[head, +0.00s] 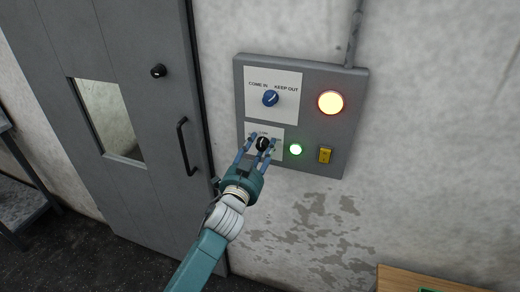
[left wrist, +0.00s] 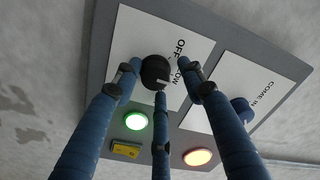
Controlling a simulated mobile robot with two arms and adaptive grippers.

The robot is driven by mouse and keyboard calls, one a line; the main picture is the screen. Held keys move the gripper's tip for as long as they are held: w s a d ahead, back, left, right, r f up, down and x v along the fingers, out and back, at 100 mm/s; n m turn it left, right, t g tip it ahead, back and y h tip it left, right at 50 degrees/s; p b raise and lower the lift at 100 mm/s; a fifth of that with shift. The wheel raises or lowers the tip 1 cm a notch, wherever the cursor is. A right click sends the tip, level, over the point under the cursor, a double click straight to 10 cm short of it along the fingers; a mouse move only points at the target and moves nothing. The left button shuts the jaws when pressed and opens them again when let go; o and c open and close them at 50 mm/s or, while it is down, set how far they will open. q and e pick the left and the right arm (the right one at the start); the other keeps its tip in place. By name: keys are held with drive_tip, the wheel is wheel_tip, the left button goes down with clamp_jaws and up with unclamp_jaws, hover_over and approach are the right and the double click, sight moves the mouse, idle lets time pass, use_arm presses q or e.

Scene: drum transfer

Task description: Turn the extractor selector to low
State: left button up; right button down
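The extractor selector is a small black knob (head: 263,143) on a white label plate (head: 249,151) low on the grey wall panel (head: 348,90). In the left wrist view the knob (left wrist: 155,72) has a white mark; "OFF" and part of "LOW" are readable on its plate (left wrist: 132,38). I cannot tell surely which position the mark points to. My left gripper (head: 263,146) has its blue fingers spread around the knob, with gaps visible beside it. The fingers also show in the left wrist view (left wrist: 160,82). My right gripper is not in view.
A blue "COME IN / KEEP OUT" knob (head: 270,98) sits above. A lit orange lamp (head: 330,102), a green light (head: 295,149) and a yellow switch (head: 325,155) are to the right. A grey door (head: 120,100) with a handle (head: 186,147) is left. A wooden top (head: 440,281) is lower right.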

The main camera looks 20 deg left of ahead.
use_arm(q)
drive_tip(key=shift+f, duration=0.15)
drive_tip(key=shift+s+f, duration=0.15)
drive_tip(key=shift+s, duration=0.4)
drive_tip(key=s, duration=1.1)
drive_tip(key=shift+f, duration=0.1)
